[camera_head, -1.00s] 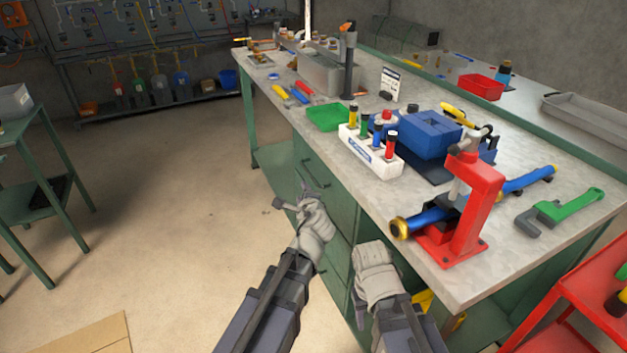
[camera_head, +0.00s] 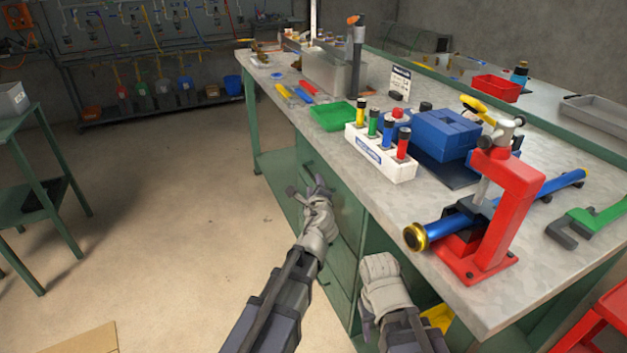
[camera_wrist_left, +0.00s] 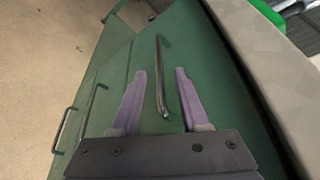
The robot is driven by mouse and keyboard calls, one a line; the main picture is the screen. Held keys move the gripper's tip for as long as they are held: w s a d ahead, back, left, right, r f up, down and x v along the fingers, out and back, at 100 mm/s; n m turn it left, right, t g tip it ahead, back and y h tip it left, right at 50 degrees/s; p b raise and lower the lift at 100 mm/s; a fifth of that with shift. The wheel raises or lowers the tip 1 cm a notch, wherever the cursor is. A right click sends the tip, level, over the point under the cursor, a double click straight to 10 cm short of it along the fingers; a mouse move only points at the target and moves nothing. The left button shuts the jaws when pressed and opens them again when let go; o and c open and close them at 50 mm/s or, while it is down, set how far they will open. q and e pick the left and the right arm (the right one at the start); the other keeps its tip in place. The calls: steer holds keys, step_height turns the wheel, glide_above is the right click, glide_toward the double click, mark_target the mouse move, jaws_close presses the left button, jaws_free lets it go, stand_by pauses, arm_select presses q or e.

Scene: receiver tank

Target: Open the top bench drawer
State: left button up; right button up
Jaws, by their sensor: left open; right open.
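The green bench's drawer front (camera_head: 347,212) is below the worktop, beside my left gripper (camera_head: 312,188). In the left wrist view the top drawer (camera_wrist_left: 205,65) is a green panel under the worktop edge. Its dark bar handle (camera_wrist_left: 161,80) lies between the two purple fingers of my left gripper (camera_wrist_left: 164,98), with a gap on each side. The gripper is open, and the drawer looks shut. My right gripper (camera_head: 368,322) is low by the bench's open shelf, partly hidden by its own wrist; it is open and I see nothing in it.
Lower drawer handles (camera_wrist_left: 94,108) show at the left of the wrist view. The worktop (camera_head: 440,215) above carries a red press (camera_head: 505,205), a white bottle rack (camera_head: 382,158) and a blue box (camera_head: 445,135).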

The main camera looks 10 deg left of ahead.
mark_target(313, 177)
arm_select(q)
steer(key=b+x, duration=0.1)
steer(key=x, duration=0.4)
steer(key=shift+w+a+f, duration=0.1)
steer(key=shift+w, duration=0.3)
jaws_close()
steer(key=shift+s, duration=0.1)
stand_by(0.9)
